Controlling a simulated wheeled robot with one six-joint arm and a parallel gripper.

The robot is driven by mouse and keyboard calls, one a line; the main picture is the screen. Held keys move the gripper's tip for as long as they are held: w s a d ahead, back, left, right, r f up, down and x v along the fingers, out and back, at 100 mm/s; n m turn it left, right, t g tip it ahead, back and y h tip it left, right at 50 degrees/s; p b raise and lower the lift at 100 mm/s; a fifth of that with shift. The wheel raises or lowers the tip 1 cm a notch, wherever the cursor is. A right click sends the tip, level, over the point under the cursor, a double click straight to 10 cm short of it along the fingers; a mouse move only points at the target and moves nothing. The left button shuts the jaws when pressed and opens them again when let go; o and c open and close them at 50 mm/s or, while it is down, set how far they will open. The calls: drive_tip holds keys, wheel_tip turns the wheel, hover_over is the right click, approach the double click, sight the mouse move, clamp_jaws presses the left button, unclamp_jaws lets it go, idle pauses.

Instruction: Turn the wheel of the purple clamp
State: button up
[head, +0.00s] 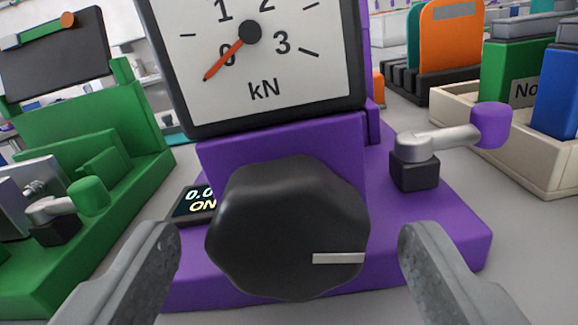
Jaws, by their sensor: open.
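The purple clamp (440,215) fills the middle of the view. Its black lobed wheel (285,215) faces me, with a white mark pointing to the right. Above it is a white kN dial (270,70) whose orange needle points near 0. A small display (197,200) reading "0.0" and "ON" is partly hidden behind the wheel. A grey lever with a purple knob (491,126) sits on the clamp's right side. My gripper (288,250) is open, with one finger on each side of the wheel. Gaps show between both fingers and the wheel.
A green clamp (110,160) with a green-knobbed lever (88,197) stands close on the left. At the right, a cream tray (480,128) holds green and blue blocks. Behind it, a dark rack (405,82) holds orange and teal plates. Grey bench surface shows between them.

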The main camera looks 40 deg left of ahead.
drive_tip(key=shift+x, duration=1.3)
drive_tip(key=c, duration=1)
drive_tip(key=shift+o, duration=0.2)
drive_tip(key=shift+m, duration=2.9)
drive_tip(key=o, duration=1)
drive_tip(key=shift+c, duration=0.2)
